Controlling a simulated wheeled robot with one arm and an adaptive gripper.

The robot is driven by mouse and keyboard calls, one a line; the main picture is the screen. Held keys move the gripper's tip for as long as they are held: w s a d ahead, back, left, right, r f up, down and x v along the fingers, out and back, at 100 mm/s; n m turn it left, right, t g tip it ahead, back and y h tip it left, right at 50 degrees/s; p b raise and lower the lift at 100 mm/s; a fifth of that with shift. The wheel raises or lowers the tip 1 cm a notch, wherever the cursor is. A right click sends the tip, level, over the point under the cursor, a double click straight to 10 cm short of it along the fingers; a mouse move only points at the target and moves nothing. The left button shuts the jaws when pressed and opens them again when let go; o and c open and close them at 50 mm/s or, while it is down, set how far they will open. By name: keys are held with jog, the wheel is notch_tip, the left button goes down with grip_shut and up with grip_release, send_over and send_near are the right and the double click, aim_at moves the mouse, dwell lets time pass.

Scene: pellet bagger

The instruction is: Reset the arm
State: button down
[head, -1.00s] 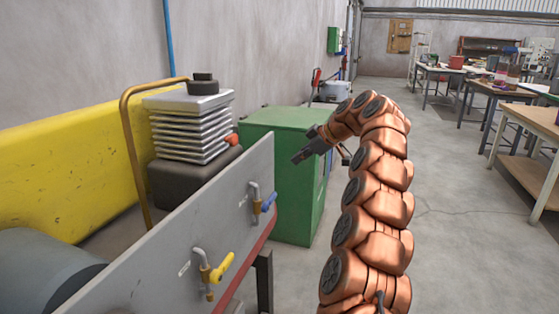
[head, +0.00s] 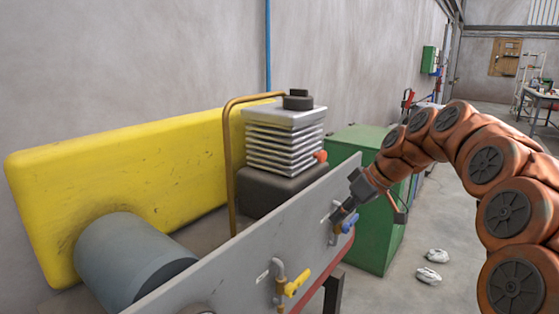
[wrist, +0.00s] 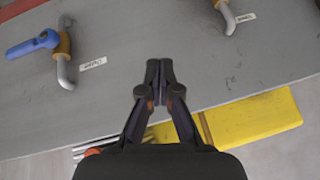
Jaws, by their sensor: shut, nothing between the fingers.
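My gripper (head: 343,212) is at the end of my copper-coloured arm, which arches in from the right in the head view. Its fingers are shut with nothing between them. In the head view it overlaps the area of the blue-handled valve (head: 349,223) on the grey panel (head: 238,261). In the wrist view the shut fingertips (wrist: 159,70) lie over the grey panel (wrist: 120,110), to the right of the blue handle (wrist: 33,45) and apart from it. I cannot tell how far they are from the panel.
A yellow-handled valve (head: 297,283) sits lower left on the panel. Behind stand a yellow block (head: 120,165), a grey cylinder (head: 125,258) and a finned machine (head: 285,140). A green cabinet (head: 372,235) stands beyond the panel. Two white items (head: 437,256) lie on the floor.

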jog(key=s+a+f+m+g+h, duration=0.1)
jog(key=s+f+m, duration=0.15)
jog(key=s, duration=0.55)
jog(key=s+a+f+m+g+h, duration=0.15)
jog(key=s+f, duration=0.25)
jog(key=s, duration=0.5)
jog(key=s+d+f+m+g+h, duration=0.1)
jog(key=s+d+f+m, duration=0.15)
jog(key=s, duration=0.45)
jog(key=s+d+f+m+g+h, duration=0.15)
jog(key=s+f, duration=0.25)
jog(key=s, duration=0.4)
jog(key=s+d+f+m+h, duration=0.1)
jog(key=s+d+f+h, duration=0.2)
jog(key=s, duration=0.4)
notch_tip(320, 180, up, 23)
jog(key=s+y+p, duration=0.1)
jog(key=p, duration=2.1)
jog(key=shift+s+a+f+t, duration=0.15)
jog(key=shift+s+a+t, duration=0.05)
jog(key=shift+t, duration=0.1)
